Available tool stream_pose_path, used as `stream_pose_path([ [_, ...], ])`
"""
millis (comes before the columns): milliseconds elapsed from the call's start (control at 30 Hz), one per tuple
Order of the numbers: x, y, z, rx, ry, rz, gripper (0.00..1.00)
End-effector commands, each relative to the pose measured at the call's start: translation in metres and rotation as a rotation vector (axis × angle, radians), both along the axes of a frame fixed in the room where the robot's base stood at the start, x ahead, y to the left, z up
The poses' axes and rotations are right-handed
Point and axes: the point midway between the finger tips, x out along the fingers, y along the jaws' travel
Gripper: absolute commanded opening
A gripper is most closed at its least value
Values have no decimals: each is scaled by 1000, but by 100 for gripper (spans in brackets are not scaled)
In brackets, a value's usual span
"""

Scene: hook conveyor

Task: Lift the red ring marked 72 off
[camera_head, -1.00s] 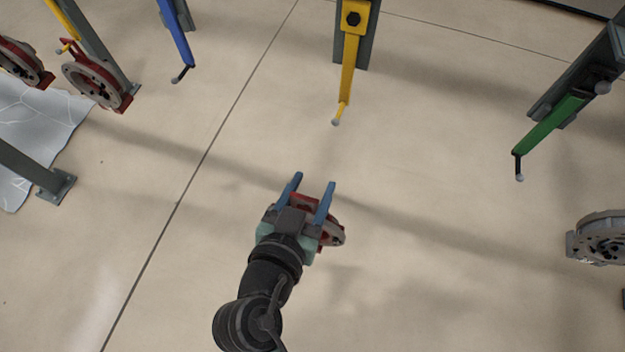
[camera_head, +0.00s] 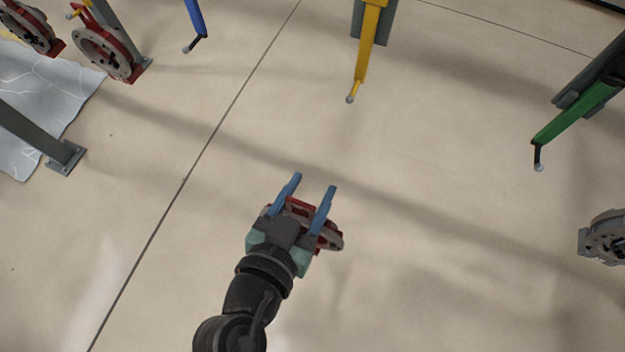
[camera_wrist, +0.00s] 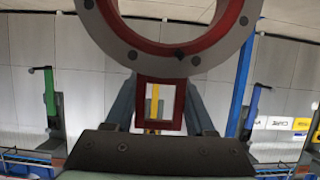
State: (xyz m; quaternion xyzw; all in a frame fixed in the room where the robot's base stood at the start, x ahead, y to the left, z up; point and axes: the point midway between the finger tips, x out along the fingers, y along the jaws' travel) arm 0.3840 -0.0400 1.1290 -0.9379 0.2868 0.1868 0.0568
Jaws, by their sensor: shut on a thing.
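My gripper (camera_head: 305,204) is shut on a red ring with a grey face (camera_head: 328,240), held clear of the hooks above open floor. In the wrist view the ring (camera_wrist: 150,48) fills the top, and its square red lug (camera_wrist: 140,103) sits between my fingers (camera_wrist: 160,108). No number can be read on it. An empty yellow hook (camera_head: 358,85) hangs ahead of my gripper, apart from the ring. Other red rings hang at the upper left, one of them large (camera_head: 103,52) and one partly cut off (camera_head: 32,27).
A blue hook (camera_head: 196,28) is at the upper left and a green hook (camera_head: 570,122) at the right; both look empty. A grey ring (camera_head: 606,240) is at the right edge. A grey post foot (camera_head: 66,157) stands by a shiny sheet (camera_head: 30,95). The middle floor is clear.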

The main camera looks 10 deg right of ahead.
Motion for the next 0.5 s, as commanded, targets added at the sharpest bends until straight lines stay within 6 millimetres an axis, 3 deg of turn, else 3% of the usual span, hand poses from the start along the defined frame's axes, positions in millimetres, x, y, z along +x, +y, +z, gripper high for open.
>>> stream_pose_path([
  [500, -18, 12, 0, -1, -3, 2, 0],
])
